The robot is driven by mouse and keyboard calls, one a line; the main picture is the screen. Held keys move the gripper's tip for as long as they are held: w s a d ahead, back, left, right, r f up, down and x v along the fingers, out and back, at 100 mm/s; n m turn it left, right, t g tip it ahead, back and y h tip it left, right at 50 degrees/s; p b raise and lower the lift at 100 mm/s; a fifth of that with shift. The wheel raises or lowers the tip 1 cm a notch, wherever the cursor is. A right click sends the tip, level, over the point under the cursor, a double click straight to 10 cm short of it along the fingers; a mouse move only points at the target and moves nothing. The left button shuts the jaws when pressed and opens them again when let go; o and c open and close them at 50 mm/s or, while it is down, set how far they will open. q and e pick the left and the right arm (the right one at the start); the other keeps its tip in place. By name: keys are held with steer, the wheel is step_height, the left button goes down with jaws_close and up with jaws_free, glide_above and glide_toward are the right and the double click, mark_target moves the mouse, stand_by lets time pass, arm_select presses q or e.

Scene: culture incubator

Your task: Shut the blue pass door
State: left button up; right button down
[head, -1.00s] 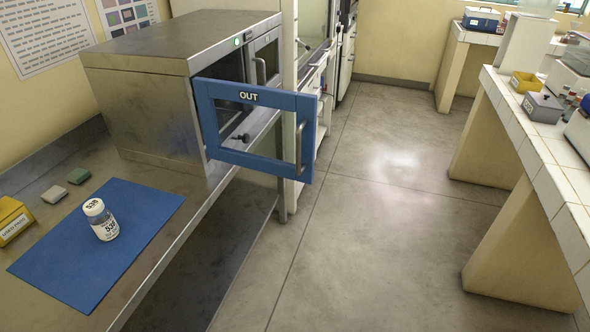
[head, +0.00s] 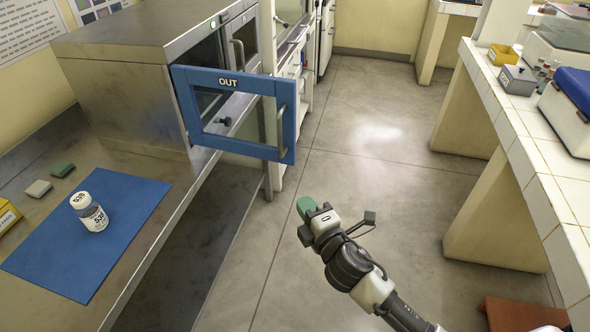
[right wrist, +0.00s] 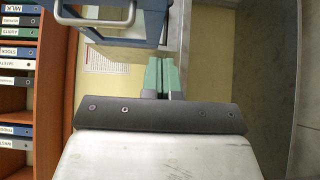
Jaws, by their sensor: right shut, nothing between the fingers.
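The blue pass door (head: 240,142), marked OUT, stands swung open from the front of the steel pass box (head: 130,75). Its metal handle (head: 283,131) is near its free right edge. My right gripper (head: 306,207) is in front of and below the door's free edge, apart from it, with its green fingers shut and empty. In the right wrist view the shut green fingers (right wrist: 160,76) point toward the door (right wrist: 145,28), whose handle (right wrist: 95,18) shows at the top left. My left gripper is not in view.
A labelled bottle (head: 89,212) stands on a blue mat (head: 60,262) on the steel bench. A white-tiled counter (head: 530,150) runs along the right. The floor between is clear.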

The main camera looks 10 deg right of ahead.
glide_toward(289, 163)
steer(key=w+a, duration=0.3)
steer(key=a, duration=0.1)
steer(key=shift+w+d+p, duration=0.3)
steer(key=shift+w+d, duration=0.1)
steer(key=shift+w, duration=0.2)
steer(key=shift+w+d+p, duration=0.3)
steer(key=shift+w+d, duration=0.05)
steer(key=shift+w, duration=0.25)
steer(key=shift+w+d, duration=0.35)
steer(key=shift+w, duration=0.15)
